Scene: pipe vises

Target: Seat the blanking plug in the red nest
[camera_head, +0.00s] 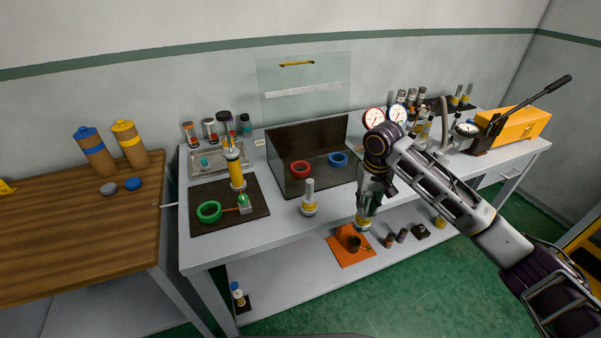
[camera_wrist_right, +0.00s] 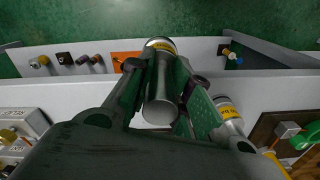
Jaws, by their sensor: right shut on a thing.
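The red nest (camera_head: 300,168) is an empty red ring on the dark tray in the middle of the bench. My right gripper (camera_head: 368,200) is shut on a silver cylindrical plug with a yellow band (camera_head: 362,223), held upright in front of the bench's front edge, to the right of and nearer than the red nest. The wrist view shows the plug's grey body (camera_wrist_right: 160,100) between the fingers. A similar silver plug with a yellow band (camera_head: 309,207) stands on the bench in front of the tray. I cannot tell which one is the blanking plug. My left gripper is not in view.
A blue ring (camera_head: 338,159) sits right of the red nest, and the tray has a low clear front wall. Gauges (camera_head: 374,118) stand behind my arm. An orange mat (camera_head: 343,258) lies on the lower shelf.

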